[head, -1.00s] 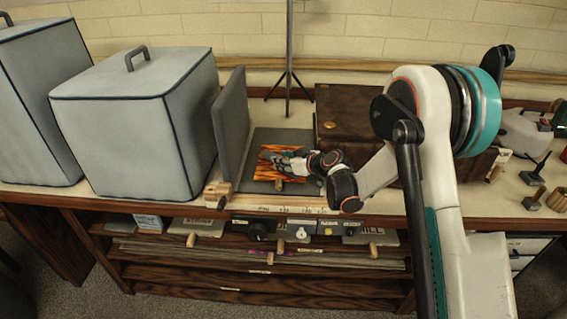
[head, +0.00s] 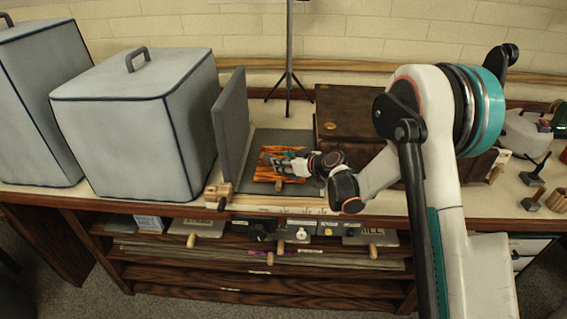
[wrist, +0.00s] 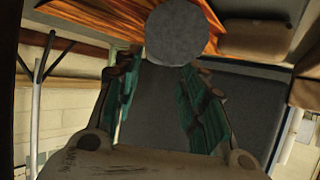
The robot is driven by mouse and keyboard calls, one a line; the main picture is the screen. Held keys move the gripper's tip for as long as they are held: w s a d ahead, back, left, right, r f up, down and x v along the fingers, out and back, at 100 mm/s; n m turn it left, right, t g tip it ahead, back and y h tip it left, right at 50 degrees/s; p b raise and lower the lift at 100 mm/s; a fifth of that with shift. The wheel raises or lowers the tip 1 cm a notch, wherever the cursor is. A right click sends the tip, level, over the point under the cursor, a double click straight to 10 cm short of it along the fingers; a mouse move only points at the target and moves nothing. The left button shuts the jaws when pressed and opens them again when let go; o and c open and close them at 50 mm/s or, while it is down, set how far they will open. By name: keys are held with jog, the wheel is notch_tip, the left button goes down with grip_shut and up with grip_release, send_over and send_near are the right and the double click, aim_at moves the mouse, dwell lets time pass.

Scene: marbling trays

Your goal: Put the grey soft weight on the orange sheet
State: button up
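The orange marbled sheet (head: 291,147) lies on a dark grey board behind the front edge of the bench, and it also fills the top of the wrist view (wrist: 110,22). My gripper (head: 277,160) is over the sheet, reaching in from the right. In the wrist view the round end of the grey soft weight (wrist: 180,32) shows at my fingertips, with the orange sheet behind it. The teal-padded fingers of my gripper (wrist: 160,85) stand on both sides of the grey body. Whether the weight touches the sheet is hard to tell.
An upright grey panel (head: 230,125) stands close on the left, beside a large covered grey box (head: 120,140). A dark brown chest (head: 345,110) stands to the right. A thin stand (head: 289,60) rises behind. A wooden rail with a peg (head: 279,185) borders the front.

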jog(key=p+v, duration=0.3)
jog(key=v, duration=0.8)
jog(key=shift+d+p, duration=0.25)
jog(key=shift+p, duration=0.1)
jog(key=shift+s+r, duration=0.2)
jog(key=s+d+r+m+g+h, duration=0.1)
jog(key=s+d+r+m+h, duration=0.15)
jog(key=s+r, duration=0.45)
jog(key=s+d+r+m+h, duration=0.1)
jog(key=s+d+r, duration=0.2)
jog(key=s+r, duration=0.4)
jog(key=s+d+m+h, duration=0.2)
jog(key=s+d, duration=0.2)
jog(key=s, duration=0.6)
jog(key=s+d+r+m+g+h, duration=0.1)
jog(key=s+d+m+h, duration=0.2)
jog(key=s, duration=0.8)
jog(key=shift+s+d+r, duration=0.25)
jog(key=shift+d+r, duration=0.05)
jog(key=shift+d, duration=0.95)
